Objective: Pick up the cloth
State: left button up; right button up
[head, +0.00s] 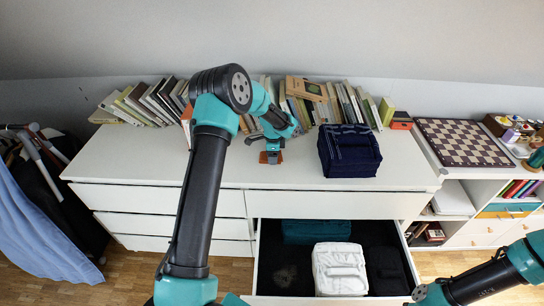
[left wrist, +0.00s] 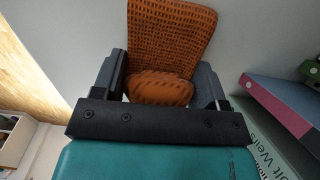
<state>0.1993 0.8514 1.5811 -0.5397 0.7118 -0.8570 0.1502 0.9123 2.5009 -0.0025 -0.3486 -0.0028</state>
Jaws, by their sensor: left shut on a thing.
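An orange cloth (left wrist: 170,40) with a dark woven pattern is between the fingers of my left gripper (left wrist: 162,88) in the left wrist view. Its far part spreads flat beyond the fingertips, and a rounded fold of it bulges between them. In the head view my left gripper (head: 271,156) points down at the white dresser top, shut on the cloth, of which only a small orange bit shows. I cannot tell whether the cloth touches the dresser top. My right gripper is out of view; only part of my right arm shows at the lower right.
Rows of books (head: 346,103) stand along the wall behind. A dark blue folded bundle (head: 349,158) sits on the dresser top (head: 130,158) to the right. Below, an open drawer (head: 262,268) holds a white bundle (head: 340,270) and dark ones. A chessboard (head: 462,142) lies at the right.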

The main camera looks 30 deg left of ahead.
pick_arm(q)
jog(key=shift+r, duration=0.15)
jog(key=shift+r, duration=0.3)
notch_tip(320, 180, up, 3)
jog(key=shift+f, duration=0.1)
jog(key=s+d+r, duration=0.1)
jog(key=s+d, duration=0.7)
jog(key=s, duration=0.5)
jog(key=shift+s+d+r, duration=0.15)
jog(key=shift+s+d, duration=0.05)
jog(key=shift+s, duration=0.15)
